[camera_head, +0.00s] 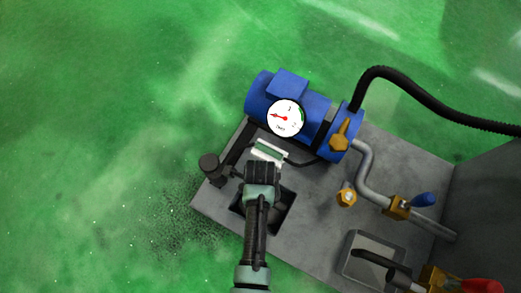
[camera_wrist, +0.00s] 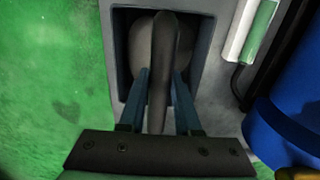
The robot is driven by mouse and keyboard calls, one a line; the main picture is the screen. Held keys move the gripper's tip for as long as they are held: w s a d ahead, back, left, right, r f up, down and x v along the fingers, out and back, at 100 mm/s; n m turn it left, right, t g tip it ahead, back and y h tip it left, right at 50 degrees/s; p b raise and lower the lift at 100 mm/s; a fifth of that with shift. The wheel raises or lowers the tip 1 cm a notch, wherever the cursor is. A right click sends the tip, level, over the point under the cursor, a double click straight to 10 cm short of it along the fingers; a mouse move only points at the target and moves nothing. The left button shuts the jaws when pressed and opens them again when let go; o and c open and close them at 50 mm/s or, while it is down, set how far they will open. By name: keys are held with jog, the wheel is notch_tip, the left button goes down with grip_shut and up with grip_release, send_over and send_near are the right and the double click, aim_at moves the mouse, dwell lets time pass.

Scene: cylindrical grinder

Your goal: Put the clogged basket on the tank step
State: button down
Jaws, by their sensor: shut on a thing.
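The clogged basket (camera_wrist: 142,45) appears as a rounded grey-brown body inside the square opening of the grey tank (camera_head: 310,190). Its dark bar-like handle (camera_wrist: 162,75) runs up toward the wrist camera. My gripper (camera_wrist: 160,85) has its two blue fingers on either side of this handle and is shut on it. In the head view my gripper (camera_head: 262,172) is over the dark square opening (camera_head: 278,215), and my arm hides part of it and the basket. I cannot tell which part of the tank is the step.
A blue motor pump (camera_head: 300,103) with a white dial gauge (camera_head: 285,118) stands behind my gripper. A white-and-green box (camera_head: 269,151) is close by. Pipes and a blue-handled valve (camera_head: 422,199) are at right. A dark post (camera_head: 210,165) stands at the tank's left edge.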

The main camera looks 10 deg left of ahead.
jog(key=shift+w+f, duration=0.1)
jog(key=shift+f, duration=0.15)
jog(key=c, duration=0.6)
grip_release()
jog(key=shift+f, duration=0.1)
